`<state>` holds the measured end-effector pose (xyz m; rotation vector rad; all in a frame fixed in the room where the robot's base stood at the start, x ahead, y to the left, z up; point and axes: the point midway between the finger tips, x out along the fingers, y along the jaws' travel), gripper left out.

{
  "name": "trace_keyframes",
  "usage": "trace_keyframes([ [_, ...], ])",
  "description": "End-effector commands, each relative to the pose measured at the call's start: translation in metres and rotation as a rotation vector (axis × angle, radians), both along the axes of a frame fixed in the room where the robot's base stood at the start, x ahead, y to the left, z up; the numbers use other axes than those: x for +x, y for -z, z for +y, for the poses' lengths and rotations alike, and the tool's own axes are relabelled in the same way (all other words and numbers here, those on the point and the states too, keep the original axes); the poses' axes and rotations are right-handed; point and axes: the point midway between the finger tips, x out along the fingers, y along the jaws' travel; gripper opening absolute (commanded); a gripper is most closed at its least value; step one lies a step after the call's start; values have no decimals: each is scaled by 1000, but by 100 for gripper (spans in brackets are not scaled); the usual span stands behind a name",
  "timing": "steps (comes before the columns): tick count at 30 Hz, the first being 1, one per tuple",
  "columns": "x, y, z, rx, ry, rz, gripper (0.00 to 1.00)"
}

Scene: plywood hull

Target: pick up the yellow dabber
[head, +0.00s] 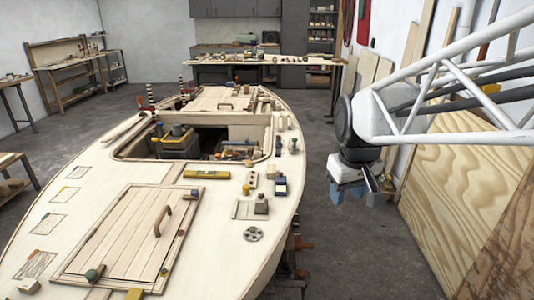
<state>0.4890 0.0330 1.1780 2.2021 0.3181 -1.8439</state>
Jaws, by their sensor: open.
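No yellow thing is clearly recognisable as the dabber at this size. A long yellow bar (207,174) lies behind the hatch and looks more like a level. My gripper (356,195) hangs over the floor to the right of the hull, apart from the deck. It is open, with blue-tipped fingers spread and nothing visible between them.
A hatch (130,232) with a curved handle and a dark green ball (93,275) are on the near deck. An open cockpit (190,145) holds clutter. Small blocks (280,184) and a grey wheel (253,234) line the right side. Plywood sheets (465,205) lean at right.

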Motion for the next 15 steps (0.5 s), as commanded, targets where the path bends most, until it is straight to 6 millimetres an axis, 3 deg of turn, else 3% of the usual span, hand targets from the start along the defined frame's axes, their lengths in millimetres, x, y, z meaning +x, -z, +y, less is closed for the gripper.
trace_keyframes([
  [15,121,9,41,-30,-232,37,44],
])
